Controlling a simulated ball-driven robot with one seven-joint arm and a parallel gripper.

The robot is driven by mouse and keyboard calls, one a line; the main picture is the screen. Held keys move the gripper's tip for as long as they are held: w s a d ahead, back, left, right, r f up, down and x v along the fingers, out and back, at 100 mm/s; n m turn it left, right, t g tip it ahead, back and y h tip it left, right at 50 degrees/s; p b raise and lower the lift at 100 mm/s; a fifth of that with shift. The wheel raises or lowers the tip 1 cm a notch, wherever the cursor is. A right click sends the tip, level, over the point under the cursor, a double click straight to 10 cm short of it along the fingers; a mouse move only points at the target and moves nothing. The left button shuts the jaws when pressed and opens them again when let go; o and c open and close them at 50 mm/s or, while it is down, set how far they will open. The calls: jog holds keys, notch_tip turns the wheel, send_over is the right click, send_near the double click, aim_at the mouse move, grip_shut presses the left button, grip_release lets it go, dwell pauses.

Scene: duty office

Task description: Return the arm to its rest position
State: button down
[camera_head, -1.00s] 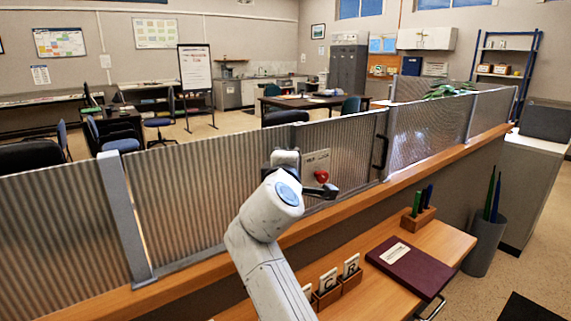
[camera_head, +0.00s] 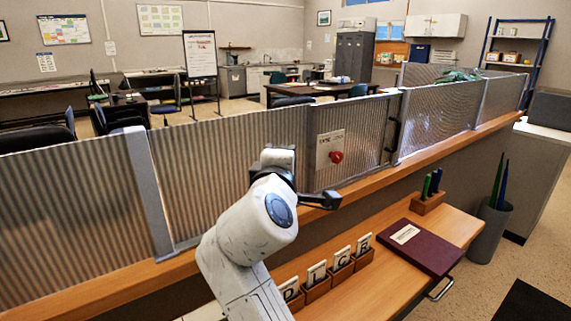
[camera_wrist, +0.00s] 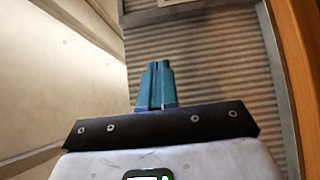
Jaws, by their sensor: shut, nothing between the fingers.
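My gripper (camera_wrist: 157,85) shows in the wrist view with its two blue-green fingers together and nothing between them. Behind them is a ribbed grey panel. In the head view my white arm rises from the bottom edge, and the dark gripper body (camera_head: 318,199) points to the right, above the wooden ledge. The fingertips cannot be made out clearly in the head view. The red knob (camera_head: 336,157) on its pale plate is on the ribbed panel just beyond my gripper, apart from it in the picture.
The ribbed partition (camera_head: 70,215) runs across the view behind my arm, with a wooden ledge (camera_head: 420,160) below it. On the lower desk are lettered card blocks (camera_head: 341,259), a maroon binder (camera_head: 420,243) and a pen holder (camera_head: 428,204). A grey bin (camera_head: 489,233) stands at right.

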jog(key=s+d+f+m+g, duration=0.3)
jog(key=s+d+f, duration=0.25)
jog(key=f, duration=0.45)
jog(key=s+d+f+m+g, duration=0.2)
jog(key=s+d+f+g, duration=0.15)
jog(key=d+f, duration=0.45)
jog(key=s+d+f+m+g, duration=0.2)
jog(key=s+d+f+m, duration=0.3)
jog(key=f, duration=0.7)
jog(key=s+d+f+m+g+y, duration=0.1)
jog(key=s+f, duration=0.4)
jog(key=s, duration=0.5)
jog(key=s+d+f+m+g+y, duration=0.1)
jog(key=s+d+f+m+g, duration=0.2)
jog(key=s, duration=0.8)
jog(key=s+d+f+m+g+y, duration=0.1)
jog(key=s+d+f+m+g, duration=0.1)
jog(key=s+f, duration=0.5)
jog(key=s+d+g, duration=0.1)
jog(key=s+g, duration=0.1)
jog(key=s, duration=0.2)
jog(key=shift+d, duration=0.1)
